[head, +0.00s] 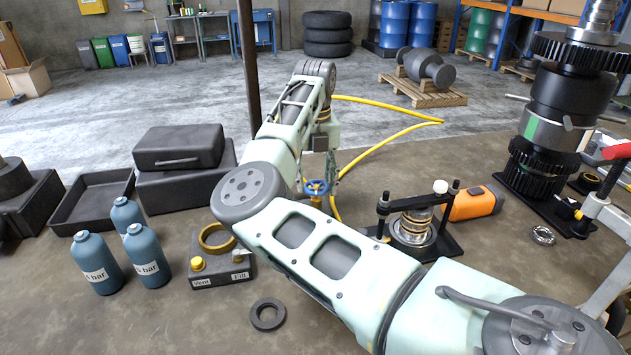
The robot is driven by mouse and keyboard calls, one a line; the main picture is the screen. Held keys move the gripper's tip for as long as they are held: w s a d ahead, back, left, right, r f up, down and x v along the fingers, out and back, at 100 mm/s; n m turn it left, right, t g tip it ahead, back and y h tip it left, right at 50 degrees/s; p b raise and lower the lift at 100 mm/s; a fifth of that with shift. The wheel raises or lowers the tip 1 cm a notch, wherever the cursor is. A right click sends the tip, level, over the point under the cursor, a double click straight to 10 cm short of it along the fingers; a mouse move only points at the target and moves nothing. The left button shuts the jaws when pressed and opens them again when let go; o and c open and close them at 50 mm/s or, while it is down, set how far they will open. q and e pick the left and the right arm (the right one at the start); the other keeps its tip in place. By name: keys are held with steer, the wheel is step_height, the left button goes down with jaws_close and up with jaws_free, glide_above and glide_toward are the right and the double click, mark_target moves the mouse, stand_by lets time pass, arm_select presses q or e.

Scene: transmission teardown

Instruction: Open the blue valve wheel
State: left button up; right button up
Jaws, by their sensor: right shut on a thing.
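The blue valve wheel (316,187) is small in the middle of the head view, on a brass-coloured fitting by the yellow hose (385,144). My right arm comes in from the lower right, bends at the elbow and reaches away to it. My right gripper (320,173) points down at the wheel and is shut on it. The fingertips are small and partly hidden, so the exact hold on the rim is unclear. My right forearm hides the area below the valve. My left gripper is not in view.
Blue bottles (95,263), a box labelled Vent and Fill (222,274) and a dark ring (268,314) lie left of my arm. A black case (178,147) stands behind them. A clamp fixture (418,228), an orange device (472,203) and a tall gear stack (555,125) stand right.

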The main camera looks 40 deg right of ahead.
mark_target(314, 185)
steer(key=shift+n, duration=0.3)
steer(key=o, duration=1.1)
steer(key=shift+w, duration=0.1)
step_height(314, 185, up, 12)
steer(key=shift+a, duration=0.1)
